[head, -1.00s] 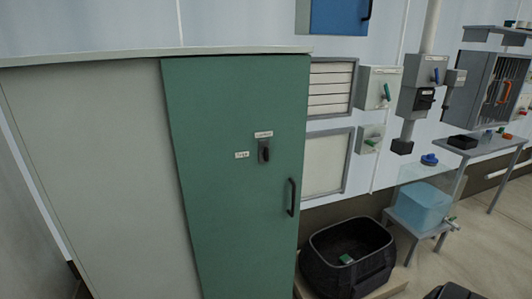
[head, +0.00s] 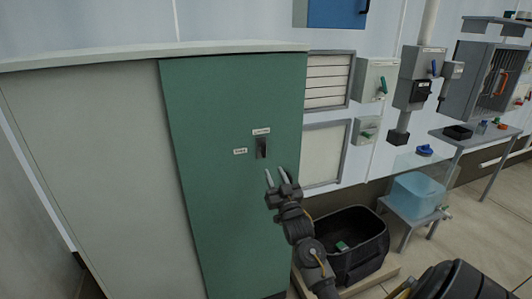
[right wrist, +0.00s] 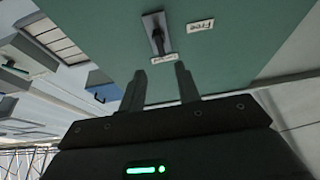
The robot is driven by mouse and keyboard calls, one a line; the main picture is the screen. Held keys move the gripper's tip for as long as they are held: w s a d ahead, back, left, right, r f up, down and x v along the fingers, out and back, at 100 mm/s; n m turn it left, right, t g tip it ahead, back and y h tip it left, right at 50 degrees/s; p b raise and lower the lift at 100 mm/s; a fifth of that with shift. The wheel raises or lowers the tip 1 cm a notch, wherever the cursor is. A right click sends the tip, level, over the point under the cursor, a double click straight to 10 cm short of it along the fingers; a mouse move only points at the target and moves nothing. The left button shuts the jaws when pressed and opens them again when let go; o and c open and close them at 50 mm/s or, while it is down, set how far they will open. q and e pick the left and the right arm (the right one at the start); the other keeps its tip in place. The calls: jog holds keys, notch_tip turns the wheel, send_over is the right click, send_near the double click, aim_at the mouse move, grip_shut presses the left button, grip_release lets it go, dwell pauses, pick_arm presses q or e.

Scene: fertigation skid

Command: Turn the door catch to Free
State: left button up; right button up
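The door catch (head: 261,148) is a small dark lever on a grey plate on the green cabinet door (head: 225,220). It stands upright, in line with a label (head: 261,132) above it that I cannot read clearly. My left gripper is out of view.
A black crate (head: 372,263) stands on a low board right of the cabinet. A blue water tank (head: 418,195) sits on a stand beyond it. Switch boxes (head: 376,80) are on the wall at right. The space in front of the door's upper part is clear.

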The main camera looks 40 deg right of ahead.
aim_at(265, 151)
jog(key=p+x, duration=0.2)
jog(key=x, duration=0.6)
jog(key=shift+w+d+r+p, duration=0.1)
jog(key=shift+w+r+p, duration=0.05)
jog(key=shift+w+p, duration=0.2)
jog(key=shift+w+d+r, duration=0.2)
jog(key=shift+w+d, duration=0.05)
jog(key=shift+w, duration=0.45)
